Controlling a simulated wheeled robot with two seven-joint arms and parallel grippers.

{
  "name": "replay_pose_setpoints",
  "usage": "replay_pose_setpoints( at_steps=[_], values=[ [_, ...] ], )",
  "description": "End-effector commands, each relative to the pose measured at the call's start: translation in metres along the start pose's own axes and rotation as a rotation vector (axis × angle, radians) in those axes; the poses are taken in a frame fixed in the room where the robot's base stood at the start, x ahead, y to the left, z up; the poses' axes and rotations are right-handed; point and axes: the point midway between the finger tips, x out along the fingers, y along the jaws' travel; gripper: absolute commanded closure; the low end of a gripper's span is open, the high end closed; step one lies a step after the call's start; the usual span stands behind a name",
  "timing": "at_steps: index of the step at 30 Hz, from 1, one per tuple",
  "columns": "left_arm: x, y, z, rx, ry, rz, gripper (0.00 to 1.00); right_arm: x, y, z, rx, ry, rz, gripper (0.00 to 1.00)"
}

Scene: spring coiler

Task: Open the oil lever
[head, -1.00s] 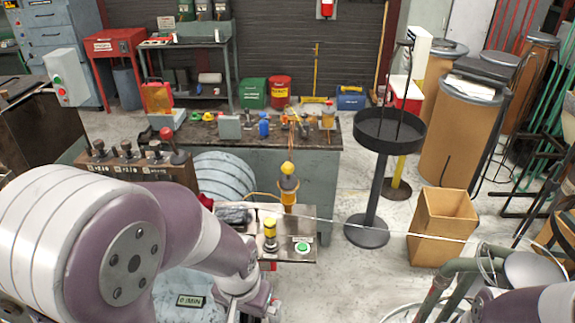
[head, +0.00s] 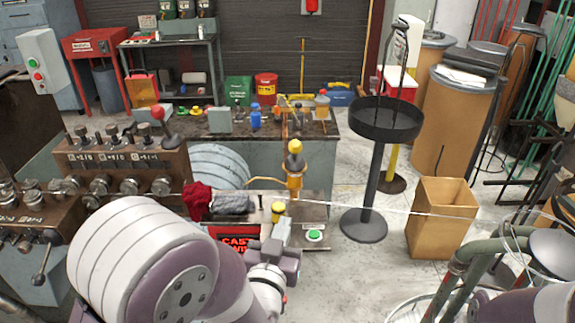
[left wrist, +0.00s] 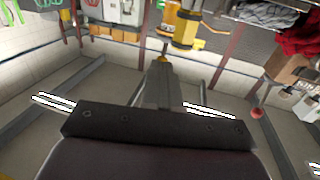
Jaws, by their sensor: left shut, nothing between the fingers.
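A yellow oiler-like fitting (head: 294,180) with a round top stands upright behind the small machine table. A smaller yellow cylinder (head: 278,212) with a dark pin on top stands in front of it. I cannot tell for sure which carries the oil lever. My left gripper (head: 283,228) is shut and empty, just in front of the smaller cylinder and partly over the table. In the left wrist view the shut fingers (left wrist: 162,75) point at a yellow cylinder (left wrist: 183,28) with a thin dark stem; contact cannot be told. My right gripper is out of view.
A control console (head: 120,160) with several knobs and a red-ball lever (head: 157,113) stands at left. A red cloth (head: 197,200) and green button (head: 314,236) are on the small table. A thin wire runs right, past a black round stand (head: 387,125) and wooden bin (head: 440,222).

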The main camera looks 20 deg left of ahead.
Motion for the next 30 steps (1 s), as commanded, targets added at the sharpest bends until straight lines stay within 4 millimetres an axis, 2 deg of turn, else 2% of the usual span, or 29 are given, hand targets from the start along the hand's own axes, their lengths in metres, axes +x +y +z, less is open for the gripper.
replay_pose_setpoints(
  at_steps=[1, 3, 6, 17, 20, 30],
  values=[
    [0.000, -0.003, -0.014, 0.002, 0.064, -0.017, 1.00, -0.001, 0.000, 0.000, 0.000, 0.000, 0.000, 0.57],
    [-0.001, -0.006, -0.028, 0.007, 0.135, -0.033, 1.00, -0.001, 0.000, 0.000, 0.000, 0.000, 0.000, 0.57],
    [-0.003, -0.008, -0.038, 0.012, 0.182, -0.040, 1.00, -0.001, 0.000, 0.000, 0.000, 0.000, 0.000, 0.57],
    [0.001, -0.008, -0.040, 0.015, 0.185, -0.041, 1.00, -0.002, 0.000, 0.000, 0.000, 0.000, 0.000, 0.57],
    [0.013, -0.009, -0.044, 0.015, 0.185, -0.041, 1.00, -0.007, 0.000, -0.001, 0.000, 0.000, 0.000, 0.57],
    [0.084, -0.012, -0.058, 0.014, 0.183, -0.041, 1.00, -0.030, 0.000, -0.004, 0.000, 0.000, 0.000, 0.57]
  ],
)
